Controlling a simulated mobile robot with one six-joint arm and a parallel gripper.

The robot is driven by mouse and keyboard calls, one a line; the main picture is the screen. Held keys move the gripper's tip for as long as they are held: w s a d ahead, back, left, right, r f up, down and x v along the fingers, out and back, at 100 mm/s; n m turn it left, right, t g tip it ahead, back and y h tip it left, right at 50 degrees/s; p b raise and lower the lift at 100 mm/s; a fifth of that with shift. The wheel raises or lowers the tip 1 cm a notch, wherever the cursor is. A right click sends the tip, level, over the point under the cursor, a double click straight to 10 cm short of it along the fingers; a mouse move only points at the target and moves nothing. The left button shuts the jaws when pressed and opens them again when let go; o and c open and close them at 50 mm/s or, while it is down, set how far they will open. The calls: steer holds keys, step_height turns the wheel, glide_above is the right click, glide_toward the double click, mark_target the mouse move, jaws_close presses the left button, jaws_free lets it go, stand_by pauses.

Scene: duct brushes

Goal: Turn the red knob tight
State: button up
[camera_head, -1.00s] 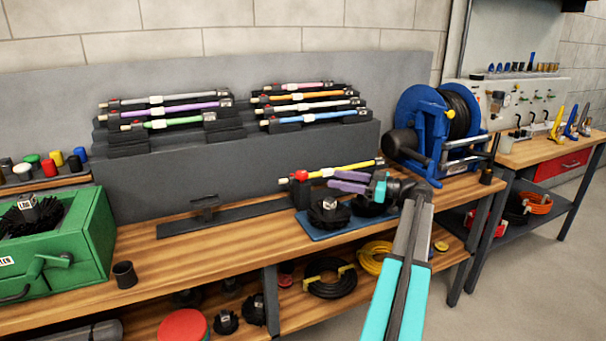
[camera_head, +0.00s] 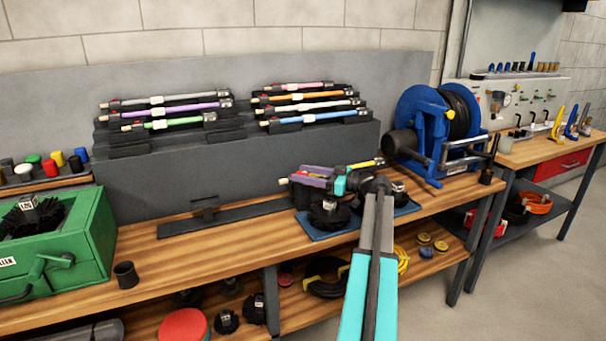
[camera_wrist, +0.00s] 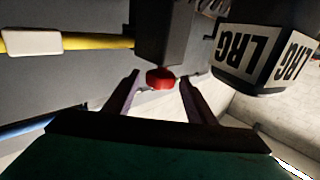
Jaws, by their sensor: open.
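The red knob (camera_wrist: 160,79) is in the wrist view, on the side of a dark grey block (camera_wrist: 165,35). My gripper (camera_wrist: 160,86) is open, its two purple fingers on either side of the knob, with gaps between them and it. In the head view my gripper (camera_head: 312,178) is over the bench at the blue mat, and its fingers largely hide the knob. A yellow rod (camera_wrist: 85,41) runs left from the block; its end (camera_head: 366,164) shows behind my gripper in the head view.
A black brush head labelled LRG (camera_wrist: 262,50) is close on the right in the wrist view. Black brush heads (camera_head: 328,214) stand on the blue mat (camera_head: 312,230). The blue hose reel (camera_head: 425,125) stands to the right. The rod rack (camera_head: 230,160) is behind.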

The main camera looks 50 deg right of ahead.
steer(key=shift+w+a, duration=0.25)
steer(key=shift+w, duration=0.3)
steer(key=shift+c, duration=0.4)
steer(key=c, duration=0.9)
steer(key=shift+c, duration=0.2)
